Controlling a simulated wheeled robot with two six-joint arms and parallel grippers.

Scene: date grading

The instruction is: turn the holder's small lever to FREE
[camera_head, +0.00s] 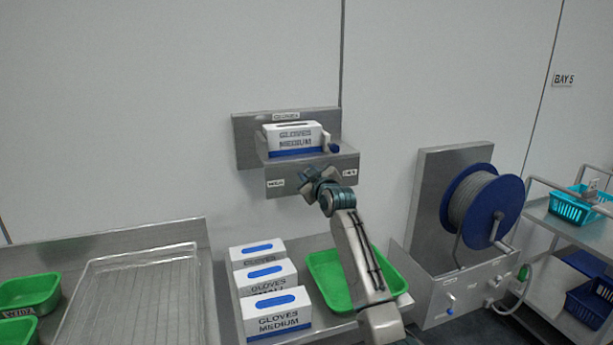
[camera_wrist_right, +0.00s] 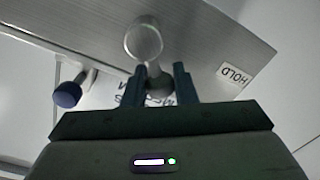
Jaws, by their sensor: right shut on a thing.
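The steel holder (camera_head: 285,184) is fixed to the wall and holds a white and blue glove box (camera_head: 293,133). Its front plate has a HOLD label (camera_head: 276,183) at the left and another label (camera_head: 350,172), too small to read, at the right. My right gripper (camera_head: 314,178) is at the front plate between the labels. In the right wrist view my right gripper (camera_wrist_right: 158,78) is shut on the small metal lever, beside its round hub (camera_wrist_right: 143,40). The HOLD label (camera_wrist_right: 235,75) is upside down at the right there. The head view hides the lever behind my gripper.
A blue-tipped knob (camera_head: 334,148) stands at the holder's right side. Below are several glove boxes (camera_head: 277,313) and a green tray (camera_head: 322,285). A hose reel (camera_head: 484,206) stands at the right. A wire rack tray (camera_head: 140,300) lies at the left.

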